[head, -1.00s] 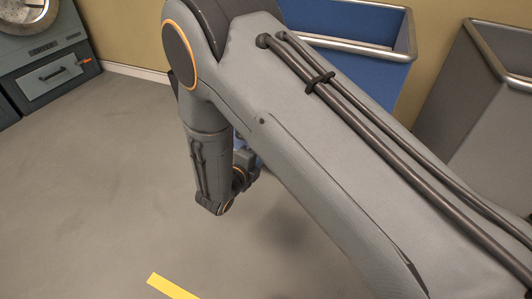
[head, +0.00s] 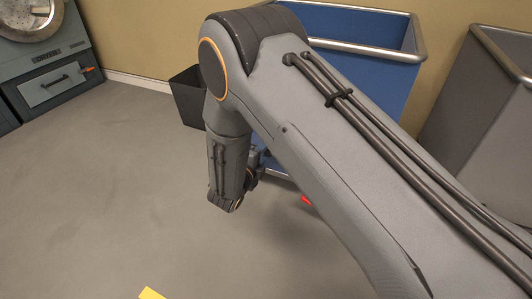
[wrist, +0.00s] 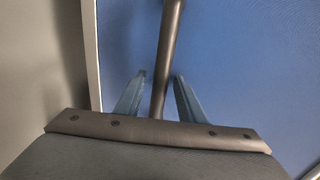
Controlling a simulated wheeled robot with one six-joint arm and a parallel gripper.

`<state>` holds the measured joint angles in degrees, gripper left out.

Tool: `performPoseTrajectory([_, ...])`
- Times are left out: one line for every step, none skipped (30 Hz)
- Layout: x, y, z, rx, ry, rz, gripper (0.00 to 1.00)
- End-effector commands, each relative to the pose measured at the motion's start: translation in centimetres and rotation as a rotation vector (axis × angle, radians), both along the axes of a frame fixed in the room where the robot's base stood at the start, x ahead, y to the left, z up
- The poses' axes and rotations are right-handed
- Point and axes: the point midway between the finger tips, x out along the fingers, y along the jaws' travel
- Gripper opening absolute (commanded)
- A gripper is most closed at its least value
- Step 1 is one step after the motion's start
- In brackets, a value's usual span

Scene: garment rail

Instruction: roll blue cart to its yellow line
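The blue cart (head: 385,85) with a pale metal rim stands behind my arm, which hides much of it. In the wrist view its blue panel (wrist: 240,60) fills most of the picture. A grey bar (wrist: 169,40), apparently the cart's handle, runs between the two fingers of my gripper (wrist: 160,75). The fingers are apart, with a gap showing at the left of the bar and a smaller one at the right. In the head view the fingers are hidden behind my arm. The end of a yellow line (head: 151,294) shows on the floor at the bottom edge.
A grey cart (head: 485,95) stands to the right of the blue one. A dark bin (head: 188,97) is by the wall at its left. A machine with a round door (head: 45,55) stands at the far left. A small red part (head: 306,200) shows low beside my arm. The left floor is clear.

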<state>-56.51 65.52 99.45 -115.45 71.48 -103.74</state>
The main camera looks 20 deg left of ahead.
Motion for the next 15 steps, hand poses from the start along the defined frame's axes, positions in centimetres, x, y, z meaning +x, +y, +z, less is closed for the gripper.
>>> performPoseTrajectory([-0.01,0.0,0.02,0.0,0.0,0.0,0.36])
performPoseTrajectory([-0.02,-0.01,0.02,0.0,0.0,0.0,0.36])
performPoseTrajectory([-0.02,-0.01,0.02,0.0,0.0,0.0,0.36])
performPoseTrajectory([-0.02,-0.01,0.02,0.0,0.0,0.0,0.31])
performPoseTrajectory([-0.02,-0.02,0.02,0.0,0.0,0.0,0.26])
performPoseTrajectory([-0.02,-0.02,0.02,0.0,0.0,0.0,0.19])
performPoseTrajectory([-0.03,-0.02,0.03,0.0,0.0,0.0,0.14])
performPoseTrajectory([-0.03,-0.02,0.02,0.0,0.0,0.0,0.09])
performPoseTrajectory([-0.03,-0.03,0.02,0.0,0.0,-0.001,0.02])
performPoseTrajectory([-0.03,-0.03,0.02,0.0,0.0,-0.001,0.0])
performPoseTrajectory([-0.03,-0.03,0.01,0.0,0.0,-0.001,0.0])
performPoseTrajectory([-0.03,-0.04,0.01,0.0,0.0,-0.001,0.0])
performPoseTrajectory([-0.03,-0.04,0.01,0.0,0.0,-0.001,0.0])
performPoseTrajectory([-0.03,-0.04,0.01,0.0,0.0,-0.001,0.0])
performPoseTrajectory([-0.04,-0.04,0.01,0.0,0.0,-0.001,0.0])
